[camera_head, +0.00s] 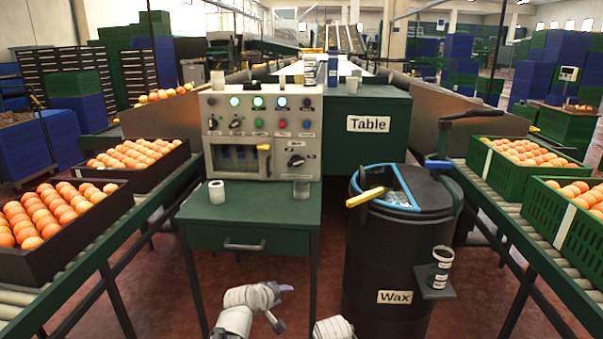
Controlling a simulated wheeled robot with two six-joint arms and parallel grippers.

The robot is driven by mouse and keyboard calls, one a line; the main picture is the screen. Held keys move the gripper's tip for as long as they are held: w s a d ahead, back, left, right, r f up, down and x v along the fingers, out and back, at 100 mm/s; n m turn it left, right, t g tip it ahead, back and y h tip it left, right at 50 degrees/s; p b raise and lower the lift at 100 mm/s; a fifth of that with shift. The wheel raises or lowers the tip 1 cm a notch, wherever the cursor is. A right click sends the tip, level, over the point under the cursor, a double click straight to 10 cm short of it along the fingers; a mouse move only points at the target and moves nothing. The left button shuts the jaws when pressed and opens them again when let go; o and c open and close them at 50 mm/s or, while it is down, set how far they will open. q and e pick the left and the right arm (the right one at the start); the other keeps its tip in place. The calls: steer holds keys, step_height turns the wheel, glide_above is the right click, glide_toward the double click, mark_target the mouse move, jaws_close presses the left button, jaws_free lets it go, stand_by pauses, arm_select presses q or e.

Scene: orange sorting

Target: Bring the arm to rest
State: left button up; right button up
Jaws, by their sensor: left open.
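My left gripper (283,307) is low in the head view, in front of the green desk (250,210). Its two dark fingers are spread apart, with nothing between them. The white wrist of my left arm lies just left of it. A rounded white part of my own body shows at the bottom edge, right of the left gripper. No fingers of my right gripper show.
Orange crates stand on roller conveyors: black crates (117,211) left, green crates (478,170) right. A black wax barrel (385,270) with a yellow-handled tool (366,196) stands right of the desk. Floor shows between desk and barrel.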

arm_select(q)
steer(key=s+d+f+m+g+y+p, duration=0.1)
steer(key=s+d+m+g+y+p, duration=0.15)
steer(key=s+m+g, duration=0.65)
steer(key=s+d+f+m+y+p, duration=0.1)
steer(key=s+m+y+p, duration=0.15)
steer(key=s, duration=1.15)
step_height(320, 180, up, 38)
steer(key=p, duration=3.7)
steer(key=shift+s+a+p, duration=0.25)
steer(key=shift+s+p, duration=0.05)
steer(key=shift+p, duration=0.05)
arm_select(e)
step_height(320, 180, up, 44)
